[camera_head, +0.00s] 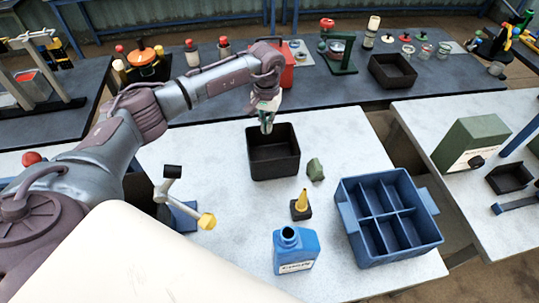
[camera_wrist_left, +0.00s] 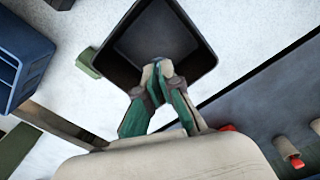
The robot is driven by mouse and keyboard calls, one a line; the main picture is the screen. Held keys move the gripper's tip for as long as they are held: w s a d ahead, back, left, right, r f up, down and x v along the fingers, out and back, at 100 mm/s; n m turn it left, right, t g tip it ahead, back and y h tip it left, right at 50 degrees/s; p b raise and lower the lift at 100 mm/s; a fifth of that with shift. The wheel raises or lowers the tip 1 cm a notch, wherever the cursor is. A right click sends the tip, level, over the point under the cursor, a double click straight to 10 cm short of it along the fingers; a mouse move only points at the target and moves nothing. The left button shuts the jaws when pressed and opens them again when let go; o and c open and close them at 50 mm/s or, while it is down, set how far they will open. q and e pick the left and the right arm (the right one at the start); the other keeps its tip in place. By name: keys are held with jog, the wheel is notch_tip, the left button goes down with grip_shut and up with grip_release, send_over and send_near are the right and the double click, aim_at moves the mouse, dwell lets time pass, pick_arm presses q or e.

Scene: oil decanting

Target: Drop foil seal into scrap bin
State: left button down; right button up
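A black open-topped bin (camera_head: 273,167) stands on the pale table, likely the scrap bin. My left gripper (camera_head: 267,129) points down over it, fingertips at its opening. In the left wrist view the bin (camera_wrist_left: 196,35) lies beyond the fingers. The left gripper's fingertips (camera_wrist_left: 158,68) are together. I cannot make out a foil seal between them or in the bin. A blue bottle (camera_head: 295,255) with an open neck stands at the table's front. My right gripper is not in view.
A blue divided crate (camera_head: 425,236) stands at the right. A yellow nozzle on a dark base (camera_head: 301,210) and a small green block (camera_head: 315,170) sit between bin and bottle. A yellow-tipped stand (camera_head: 207,221) is at the left. A dark bench (camera_head: 340,90) lies behind.

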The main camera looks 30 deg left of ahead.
pick_arm(q)
jog(key=c, duration=1.2)
grip_release()
jog(key=shift+c, duration=0.2)
notch_tip(320, 180, up, 12)
jog(key=shift+f, duration=0.1)
